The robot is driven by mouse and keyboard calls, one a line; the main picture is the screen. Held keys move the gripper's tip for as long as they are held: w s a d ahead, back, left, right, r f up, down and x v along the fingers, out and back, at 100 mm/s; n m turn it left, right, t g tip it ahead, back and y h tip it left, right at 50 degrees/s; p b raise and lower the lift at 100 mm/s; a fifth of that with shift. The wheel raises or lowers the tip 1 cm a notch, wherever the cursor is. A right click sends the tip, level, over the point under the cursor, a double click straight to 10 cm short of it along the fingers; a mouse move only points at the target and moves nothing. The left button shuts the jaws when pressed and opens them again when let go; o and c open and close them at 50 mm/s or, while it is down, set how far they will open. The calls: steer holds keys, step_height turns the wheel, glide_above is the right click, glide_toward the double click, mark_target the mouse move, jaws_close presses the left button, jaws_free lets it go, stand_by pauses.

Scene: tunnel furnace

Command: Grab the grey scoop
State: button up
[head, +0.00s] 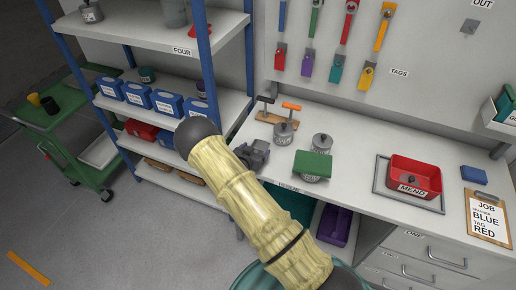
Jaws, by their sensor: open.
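A small wooden stand (278,119) is at the back left of the workbench. An upright tool with a dark grey handle (265,99) stands at its left end and looks like the grey scoop, though its lower part is too small to make out. A tool with an orange handle (291,106) stands to its right. My gripper (258,148) is dark grey and open, over the bench's left end, in front of the stand and apart from it. My arm hides part of the gripper.
A red MEND tray (414,181), a blue block (473,175) and a clipboard (488,217) lie at right. Shelves (180,183) with blue bins flank the bench. Open floor is at left.

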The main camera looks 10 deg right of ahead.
steer(key=shift+x, duration=1.15)
steer(key=shift+c, duration=0.2)
steer(key=shift+r, duration=0.1)
steer(key=c, duration=1.1)
